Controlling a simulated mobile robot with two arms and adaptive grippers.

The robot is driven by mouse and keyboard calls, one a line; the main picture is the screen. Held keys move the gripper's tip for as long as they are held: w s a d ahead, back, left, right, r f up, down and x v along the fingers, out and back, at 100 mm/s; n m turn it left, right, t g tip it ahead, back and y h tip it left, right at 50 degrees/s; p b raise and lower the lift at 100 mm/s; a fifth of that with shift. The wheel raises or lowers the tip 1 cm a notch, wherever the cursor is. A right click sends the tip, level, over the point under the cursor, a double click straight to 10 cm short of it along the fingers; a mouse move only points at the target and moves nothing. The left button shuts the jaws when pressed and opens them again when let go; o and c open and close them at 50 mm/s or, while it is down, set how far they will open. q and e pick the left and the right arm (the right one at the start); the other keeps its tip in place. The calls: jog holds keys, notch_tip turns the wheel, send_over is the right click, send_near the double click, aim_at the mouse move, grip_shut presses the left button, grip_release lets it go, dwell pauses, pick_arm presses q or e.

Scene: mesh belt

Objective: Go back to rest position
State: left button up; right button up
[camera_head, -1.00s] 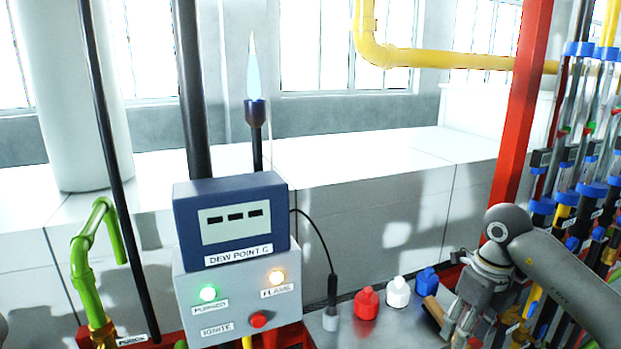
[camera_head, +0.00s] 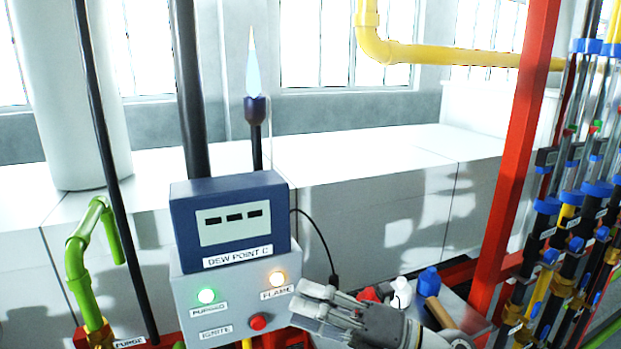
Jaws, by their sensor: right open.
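My right gripper (camera_head: 318,302) reaches in from the lower right. It is open and hangs in front of the lower right corner of the grey control box (camera_head: 232,303), close to the red IGNITE button (camera_head: 258,321). I see nothing between its fingers. Whether it touches the box cannot be told. My left gripper does not show.
A dew point meter (camera_head: 230,220) with dashes sits on the box. A flame (camera_head: 253,70) burns on the burner. Red, white (camera_head: 401,292) and blue (camera_head: 428,281) bottles stand partly behind my right arm. A red post (camera_head: 512,150) and pipes rise at right.

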jog(key=w+d+f+m+t+h, duration=0.1)
jog(key=w+d+m+t+h, duration=0.1)
jog(key=d+m+t+h, duration=0.7)
jog(key=w+d+f+m+t+h, duration=0.1)
jog(key=w+d+m+t+h, duration=0.3)
jog(key=m, duration=0.9)
jog(key=s+d+f+m+g+h, duration=0.3)
jog(key=s+d+f+m, duration=0.15)
jog(key=f, duration=0.35)
jog(key=s+d+f+m+g+h, duration=0.25)
jog(key=s+f+m+h, duration=0.2)
jog(key=f, duration=0.35)
jog(key=s+f+m+g+y, duration=0.1)
jog(key=s+f+m+g, duration=0.1)
jog(key=s+f+g, duration=0.65)
jog(key=s+f+m+g+y, duration=0.15)
jog(key=s+f, duration=0.45)
jog(key=s, duration=0.7)
notch_tip(320, 180, down, 27)
jog(key=s+g+b, duration=0.1)
jog(key=s+g, duration=0.1)
jog(key=s+d+f, duration=0.1)
jog(key=s+f, duration=0.7)
jog(key=s+d+f+b, duration=0.1)
jog(key=s+d+f, duration=0.1)
jog(key=s+f, duration=0.6)
jog(key=shift+d+f+g+h, duration=0.3)
jog(key=shift+f+g+h, duration=0.05)
jog(key=shift+h, duration=0.05)
